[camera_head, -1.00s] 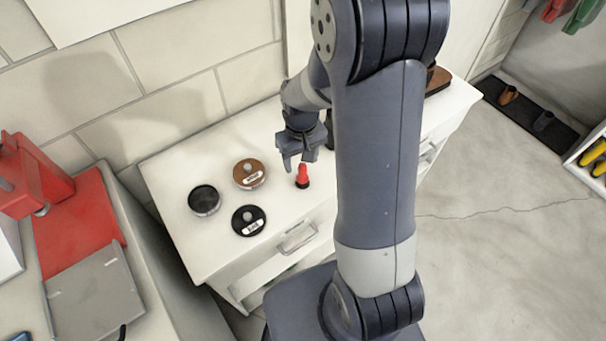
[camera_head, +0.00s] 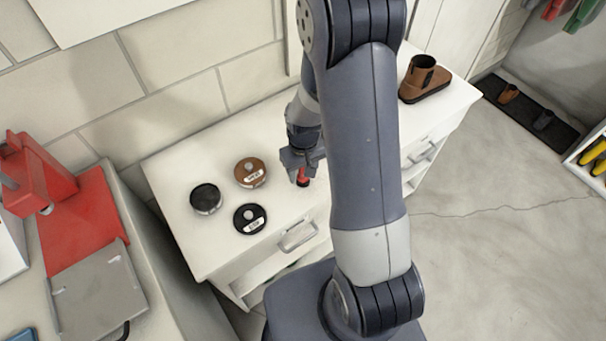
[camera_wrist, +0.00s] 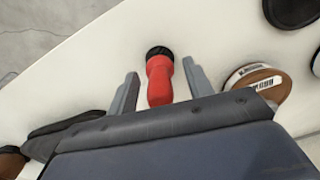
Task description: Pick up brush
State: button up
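The brush (camera_head: 304,177) has a red handle and a dark end, and stands on the white cabinet near its front edge. In the wrist view the brush (camera_wrist: 160,80) lies between the two grey fingers, with a visible gap on each side. My gripper (camera_head: 302,174) is at the brush from above, and its fingers partly hide the handle in the head view. In the wrist view my gripper (camera_wrist: 160,82) is open, with its fingers on either side of the red handle.
Several round tins stand left of the brush: a brown one (camera_head: 250,173), a black one (camera_head: 249,219) and a dark one (camera_head: 205,199). A brown shoe (camera_head: 424,80) stands at the cabinet's right end. The white cabinet top (camera_head: 170,165) is otherwise fairly clear.

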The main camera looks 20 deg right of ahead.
jog(key=c, duration=0.9)
jog(key=shift+r, duration=0.1)
